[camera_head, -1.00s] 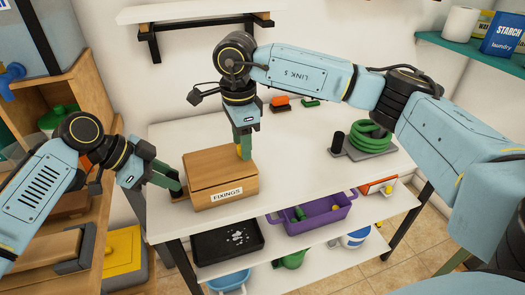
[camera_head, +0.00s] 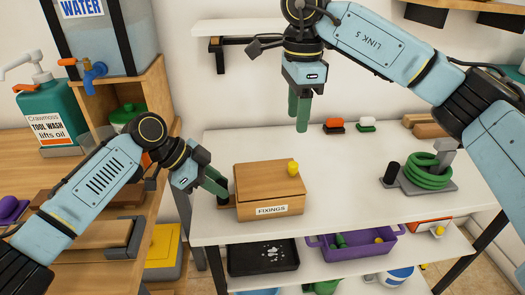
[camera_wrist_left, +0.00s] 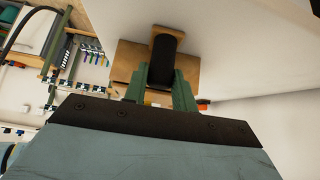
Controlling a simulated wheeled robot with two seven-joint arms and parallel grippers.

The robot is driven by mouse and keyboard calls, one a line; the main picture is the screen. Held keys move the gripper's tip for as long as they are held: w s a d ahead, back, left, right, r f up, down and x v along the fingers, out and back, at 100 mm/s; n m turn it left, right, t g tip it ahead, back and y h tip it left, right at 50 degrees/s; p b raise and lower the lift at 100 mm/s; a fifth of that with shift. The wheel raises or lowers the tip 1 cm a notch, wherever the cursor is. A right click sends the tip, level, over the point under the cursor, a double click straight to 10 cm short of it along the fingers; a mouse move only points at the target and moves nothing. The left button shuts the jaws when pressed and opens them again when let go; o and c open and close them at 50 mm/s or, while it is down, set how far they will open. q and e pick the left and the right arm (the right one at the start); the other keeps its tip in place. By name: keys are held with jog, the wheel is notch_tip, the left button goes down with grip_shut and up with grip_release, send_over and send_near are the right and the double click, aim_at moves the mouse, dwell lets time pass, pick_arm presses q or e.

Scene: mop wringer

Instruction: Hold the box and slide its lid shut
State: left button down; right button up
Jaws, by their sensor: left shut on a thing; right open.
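The wooden box (camera_head: 270,207), labelled FIXINGS, stands on the white table. Its flat wooden lid (camera_head: 262,178) lies over the top, with no opening visible from here. A yellow knob (camera_head: 293,168) stands near the lid's right end. My left gripper (camera_head: 221,192) is at the box's left side, shut on its dark handle. In the left wrist view the black round handle (camera_wrist_left: 165,55) sits between the green fingers, with the wooden box (camera_wrist_left: 125,62) behind. My right gripper (camera_head: 302,115) is open and empty, above and behind the knob, clear of it.
A green hose coil on a grey stand (camera_head: 428,172) is at the table's right. Brushes (camera_head: 334,125) lie at the back. A purple basket (camera_head: 352,241) and a black tray (camera_head: 262,257) are on the shelf below. The table between box and coil is clear.

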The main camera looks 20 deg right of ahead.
pick_arm(q)
jog(key=c, duration=1.1)
grip_release()
jog(key=shift+o, duration=0.2)
